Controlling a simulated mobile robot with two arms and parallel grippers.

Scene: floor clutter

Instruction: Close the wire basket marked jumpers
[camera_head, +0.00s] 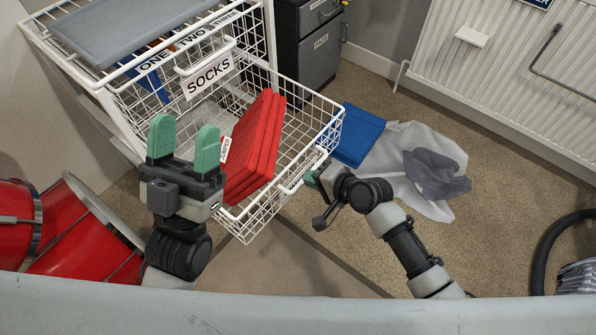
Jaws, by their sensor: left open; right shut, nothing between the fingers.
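The lower white wire basket (262,212) is pulled out of its frame, toward the lower right. Red folded items (257,145) stand tilted in it; a small white tag beside them reads "JUMPER", its end unclear. My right gripper (311,179) is shut and empty at the basket's front, close to the white handle piece (303,170); I cannot tell whether they touch. Its fingers are mostly hidden by its own body. My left gripper (184,142) is open and empty, fingers pointing up, in front of the basket's left side and hiding part of it.
The upper basket, marked "SOCKS" (209,76), is in the frame (112,108). A dark drawer cabinet (318,52) stands behind. A blue folded item (357,133) and grey-white cloth (410,143) lie right of the basket. Red drums (75,235) are at left. Carpet at right is partly clear.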

